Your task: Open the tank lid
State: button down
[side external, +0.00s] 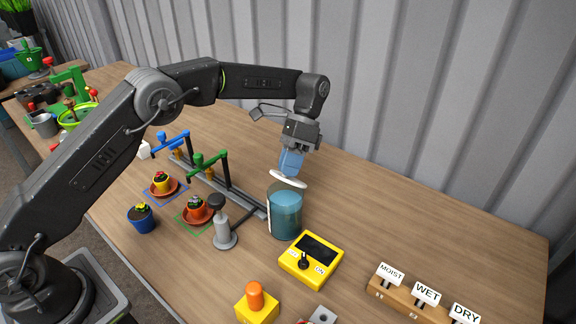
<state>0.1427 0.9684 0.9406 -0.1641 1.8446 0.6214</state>
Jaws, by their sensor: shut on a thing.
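The tank (285,215) is a clear blue-tinted cylinder standing upright on the wooden table, right of the centre. Its lid (288,180) is a thin white disc, tilted down to the right, just over the tank's top. Whether the lid's edge still touches the rim cannot be told. My gripper (291,164) points down over the tank and is shut on the lid from above. Blue finger parts hide the lid's grip, so the exact hold is not visible.
A yellow box (311,258) with a dark screen and knob stands close in front of the tank. A grey hand pump (225,235) and a pipe rail with blue (168,139) and green (208,160) taps lie left. Potted plants (197,209) stand farther left.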

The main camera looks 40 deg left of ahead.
dwell(0.3)
jog(key=c, duration=1)
grip_release()
notch_tip(320, 180, up, 4)
jog(key=shift+r, duration=0.1)
jog(key=s+a+r, duration=0.1)
jog(key=a+r, duration=0.1)
jog(key=a, duration=0.1)
jog(key=s+a+r, duration=0.1)
jog(key=a+r, duration=0.1)
jog(key=a, duration=0.2)
jog(key=s+a+r, duration=0.1)
jog(key=a+r, duration=0.1)
jog(key=a, duration=0.2)
jog(key=shift+a+r, duration=0.15)
jog(key=shift+r, duration=0.2)
